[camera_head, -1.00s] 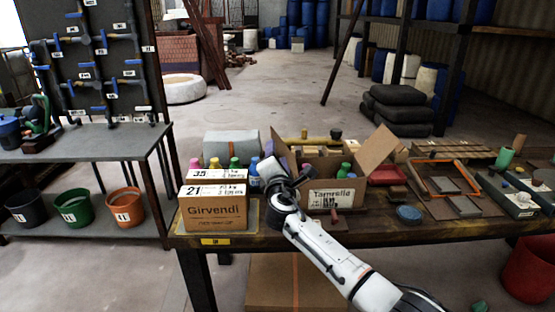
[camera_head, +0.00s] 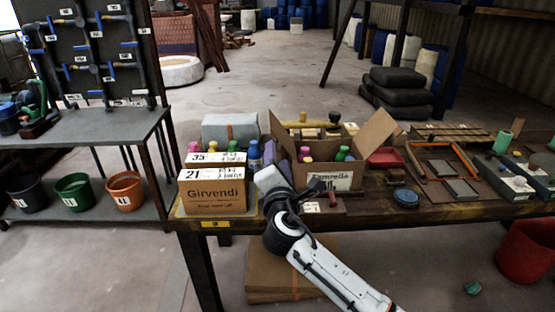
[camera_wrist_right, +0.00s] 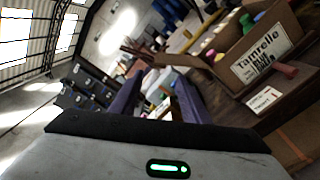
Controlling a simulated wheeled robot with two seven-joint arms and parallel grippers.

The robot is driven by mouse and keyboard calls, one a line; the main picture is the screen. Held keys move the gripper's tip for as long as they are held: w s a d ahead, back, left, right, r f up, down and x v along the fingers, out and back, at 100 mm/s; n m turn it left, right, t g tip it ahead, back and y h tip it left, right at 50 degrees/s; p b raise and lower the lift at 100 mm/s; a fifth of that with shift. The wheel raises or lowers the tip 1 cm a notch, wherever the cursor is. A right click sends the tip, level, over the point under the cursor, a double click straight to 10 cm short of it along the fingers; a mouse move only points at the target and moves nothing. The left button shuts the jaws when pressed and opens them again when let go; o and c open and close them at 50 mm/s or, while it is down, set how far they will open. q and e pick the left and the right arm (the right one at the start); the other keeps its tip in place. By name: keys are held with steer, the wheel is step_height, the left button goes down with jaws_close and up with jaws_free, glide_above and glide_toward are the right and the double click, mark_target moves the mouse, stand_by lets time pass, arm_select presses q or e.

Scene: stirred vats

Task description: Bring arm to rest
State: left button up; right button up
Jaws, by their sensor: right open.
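My right arm comes in from the lower right in the head view. Its gripper (camera_head: 278,168) is at the front edge of the workbench, between the Girvendi carton and the open Tamrelle box, tipped upward. In the right wrist view the two dark purple fingers (camera_wrist_right: 157,98) stand apart with nothing held between them. The Girvendi carton (camera_head: 213,197) is just left of the gripper. The open Tamrelle box (camera_head: 330,178), with colourful-capped bottles inside, is just right; it also shows in the wrist view (camera_wrist_right: 262,60). My left gripper is not in view.
The workbench (camera_head: 440,212) carries trays and tools on the right, including a blue round dish (camera_head: 405,196). A flat brown carton (camera_head: 262,285) lies below. A red bucket (camera_head: 527,250) stands right. Several buckets stand on the left rack's shelf.

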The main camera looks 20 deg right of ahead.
steer(key=s+a+f+m+g+y, duration=0.1)
steer(key=s+f+m+g, duration=0.1)
steer(key=s+f, duration=0.45)
steer(key=s+a+f+m+g+y, duration=0.1)
steer(key=s+f+m+y, duration=0.15)
steer(key=f, duration=0.65)
steer(key=s+a+f+m+g+y, duration=0.1)
steer(key=s+f+m+g, duration=0.1)
steer(key=s+f, duration=0.4)
steer(key=s+f+m+g+y, duration=0.1)
steer(key=s+f+m, duration=0.5)
steer(key=s, duration=0.6)
steer(key=s+f+m+g+y, duration=0.2)
steer(key=s+f+m, duration=0.5)
steer(key=s, duration=0.5)
steer(key=shift+s+a+g, duration=0.2)
steer(key=shift+a+g, duration=0.05)
steer(key=shift+g, duration=0.15)
